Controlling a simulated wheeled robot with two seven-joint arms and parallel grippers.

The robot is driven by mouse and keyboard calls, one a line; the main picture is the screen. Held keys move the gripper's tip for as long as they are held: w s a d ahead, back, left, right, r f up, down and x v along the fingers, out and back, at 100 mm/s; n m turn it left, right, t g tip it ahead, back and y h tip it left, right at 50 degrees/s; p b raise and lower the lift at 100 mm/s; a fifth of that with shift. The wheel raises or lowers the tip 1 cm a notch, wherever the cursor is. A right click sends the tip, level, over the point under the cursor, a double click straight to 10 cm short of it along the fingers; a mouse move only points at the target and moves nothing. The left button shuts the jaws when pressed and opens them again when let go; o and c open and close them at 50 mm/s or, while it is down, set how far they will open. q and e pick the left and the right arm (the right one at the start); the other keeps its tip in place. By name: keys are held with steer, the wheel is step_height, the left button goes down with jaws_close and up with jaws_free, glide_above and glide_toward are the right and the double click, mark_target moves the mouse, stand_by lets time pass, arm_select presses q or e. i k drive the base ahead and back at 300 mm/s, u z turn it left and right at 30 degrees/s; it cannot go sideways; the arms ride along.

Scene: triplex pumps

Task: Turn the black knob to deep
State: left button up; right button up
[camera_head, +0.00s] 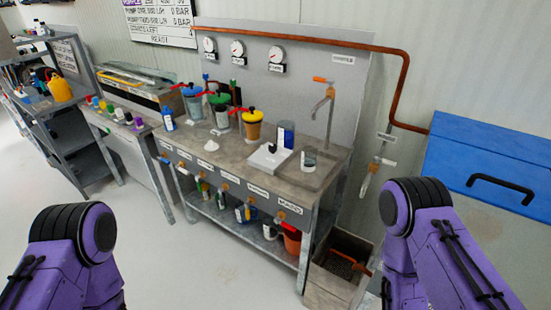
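A small black knob (272,148) stands on a white box (266,162) on the grey workbench top. It is too small to read which way it points or any marks around it. My purple left arm shows at the bottom left and my purple right arm at the bottom right. Both are well in front of the bench and apart from it. Neither gripper can be seen.
The workbench (225,155) carries several pots with coloured lids, a blue can (286,134) and a tap (322,100). A blue chest (490,165) stands at the right. A floor sump (340,265) lies by the bench's right leg. The floor in front is clear.

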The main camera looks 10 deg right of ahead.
mark_target(272, 147)
steer(key=u, duration=1.35)
steer(key=i, duration=1.15)
steer(key=z, duration=1.65)
